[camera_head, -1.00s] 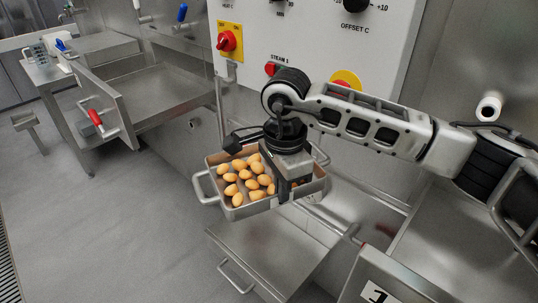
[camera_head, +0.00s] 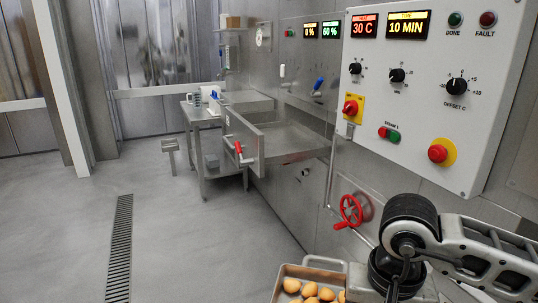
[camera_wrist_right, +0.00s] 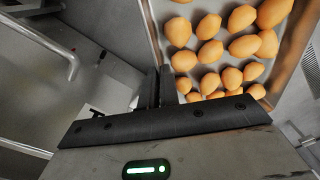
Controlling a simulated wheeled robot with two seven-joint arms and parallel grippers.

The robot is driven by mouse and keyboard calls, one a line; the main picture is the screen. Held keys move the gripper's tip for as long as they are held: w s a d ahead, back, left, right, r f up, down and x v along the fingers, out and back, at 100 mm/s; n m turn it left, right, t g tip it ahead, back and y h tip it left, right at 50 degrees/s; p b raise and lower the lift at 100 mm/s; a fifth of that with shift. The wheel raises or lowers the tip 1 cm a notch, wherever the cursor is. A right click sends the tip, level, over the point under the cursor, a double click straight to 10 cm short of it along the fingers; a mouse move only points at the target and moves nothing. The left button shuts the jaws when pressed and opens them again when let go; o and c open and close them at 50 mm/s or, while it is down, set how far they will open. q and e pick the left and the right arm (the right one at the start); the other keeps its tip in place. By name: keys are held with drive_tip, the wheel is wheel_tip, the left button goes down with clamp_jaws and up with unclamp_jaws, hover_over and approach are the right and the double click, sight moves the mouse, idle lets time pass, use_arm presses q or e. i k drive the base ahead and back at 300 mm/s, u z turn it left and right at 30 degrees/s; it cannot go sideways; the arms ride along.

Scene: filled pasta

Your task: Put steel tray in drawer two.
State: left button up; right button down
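The tray wall (camera_wrist_right: 152,30) also shows in the right wrist view. My right gripper (camera_wrist_right: 158,88) appears shut on the tray's near wall; its fingertips are partly hidden. An open drawer or bin (camera_head: 292,140) with a red-handled front panel (camera_head: 262,150) juts from the steel wall, left of my right arm. I cannot read a number on it. My left gripper is out of view.
A white control panel (camera_head: 420,120) with knobs and lit displays hangs on the wall above my right arm. A red valve wheel (camera_head: 350,210) sticks out beside the arm. A steel side table (camera_head: 212,165) stands behind the drawer. Open floor (camera_head: 210,245) lies at left.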

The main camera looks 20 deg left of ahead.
sight(278, 140)
drive_tip(key=u, duration=0.8)
drive_tip(key=i, duration=0.85)
drive_tip(key=u, duration=0.7)
drive_tip(key=i, duration=1.3)
drive_tip(key=z, duration=0.6)
